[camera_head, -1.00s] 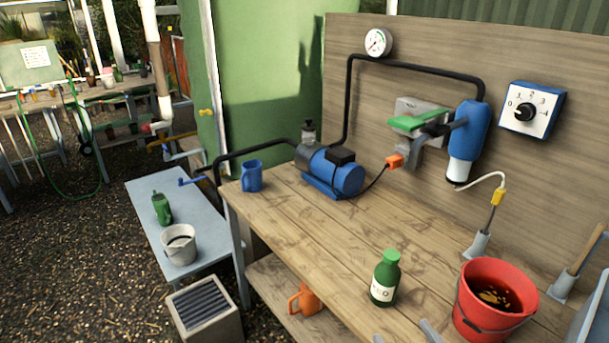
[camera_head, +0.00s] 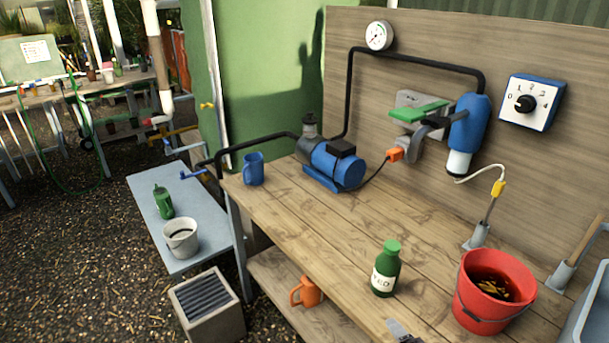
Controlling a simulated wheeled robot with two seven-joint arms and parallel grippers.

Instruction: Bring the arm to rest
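A grey metal part at the bottom edge, right of centre, appears to be the tip of my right gripper (camera_head: 402,331). Only a small piece of it shows, over the front of the wooden bench (camera_head: 290,222). The rest is cut off by the frame, so its opening and anything in it are hidden. It is apart from the green bottle (camera_head: 386,270), which stands upright behind it, and from the red bucket (camera_head: 492,293) to its right. My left gripper is not in the picture.
A blue pump (camera_head: 338,166), a blue mug (camera_head: 253,169) and a blue-and-white dispenser (camera_head: 467,135) are at the back. An orange mug (camera_head: 306,292) is on the lower shelf. The bench middle is clear.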

